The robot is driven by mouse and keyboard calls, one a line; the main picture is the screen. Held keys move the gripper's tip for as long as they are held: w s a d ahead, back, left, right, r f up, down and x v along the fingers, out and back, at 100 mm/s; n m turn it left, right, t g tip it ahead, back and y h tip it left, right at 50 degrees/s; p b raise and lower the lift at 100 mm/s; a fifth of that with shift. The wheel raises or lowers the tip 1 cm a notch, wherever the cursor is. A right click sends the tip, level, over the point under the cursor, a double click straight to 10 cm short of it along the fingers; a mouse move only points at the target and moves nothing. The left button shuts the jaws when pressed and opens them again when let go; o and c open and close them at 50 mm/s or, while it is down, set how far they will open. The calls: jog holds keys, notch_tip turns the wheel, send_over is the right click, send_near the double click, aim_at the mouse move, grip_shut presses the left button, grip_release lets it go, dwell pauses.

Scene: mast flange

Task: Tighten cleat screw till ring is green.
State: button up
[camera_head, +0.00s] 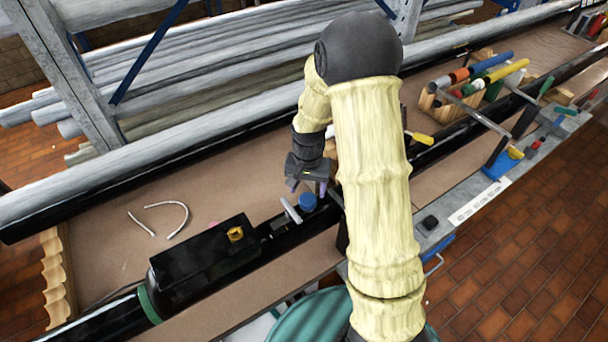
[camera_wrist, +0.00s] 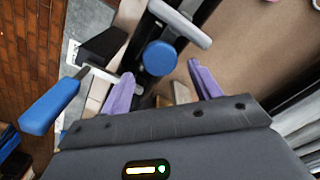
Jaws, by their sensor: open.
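A round blue knob (camera_head: 307,201), which looks like the cleat screw, stands on the black mast tube (camera_head: 85,322) beside a pale grey cleat bar (camera_head: 290,210). In the wrist view the blue knob (camera_wrist: 160,58) sits between and slightly beyond the tips of my purple fingers, with the grey bar (camera_wrist: 180,23) just past it. My gripper (camera_head: 308,187) is open above the knob, and its fingers (camera_wrist: 160,70) stand apart on either side with visible gaps. I cannot make out a ring around the knob or its colour.
A black box (camera_head: 205,255) with a yellow mark sits on the tube to the left. A blue-handled tool (camera_wrist: 48,107) lies close to my left finger in the wrist view. A rack of coloured tools (camera_head: 470,83) stands at the right.

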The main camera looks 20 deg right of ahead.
aim_at(307, 199)
jog(key=shift+w, duration=0.15)
jog(key=shift+s+r, duration=0.1)
jog(key=shift+s, duration=0.15)
jog(key=shift+f+b, duration=2.75)
jog(key=shift+f, duration=0.8)
jog(key=shift+c, duration=0.2)
jog(key=shift+w+r, duration=0.1)
jog(key=shift+r, duration=0.05)
jog(key=c, duration=1)
